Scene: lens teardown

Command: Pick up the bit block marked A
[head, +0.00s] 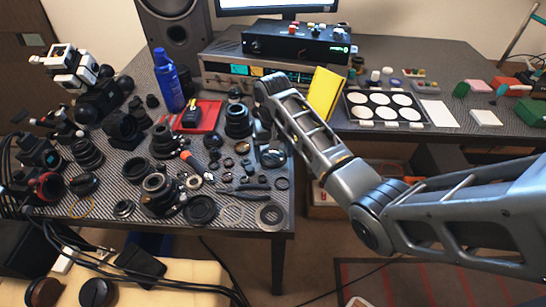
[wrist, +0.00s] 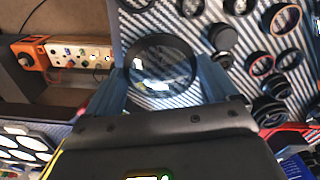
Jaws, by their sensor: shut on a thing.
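My gripper (wrist: 163,84) is shut on a round black-rimmed lens (wrist: 162,45), with one finger on each side of the rim. In the head view the lens (head: 272,156) shows at the table's edge under my gripper (head: 266,132). It seems held just above the striped mat, but any gap is hard to judge. I cannot make out a bit block marked A. Small blocks with coloured tops (head: 414,73) stand at the back right in the head view; their marks are too small to read.
Lens parts and rings crowd the mat (head: 238,187) left of my gripper. A yellow board (head: 325,95) stands behind my arm. A tray of white discs (head: 384,106) lies to its right. A pale strip with knobs (wrist: 80,54) shows below the table's edge.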

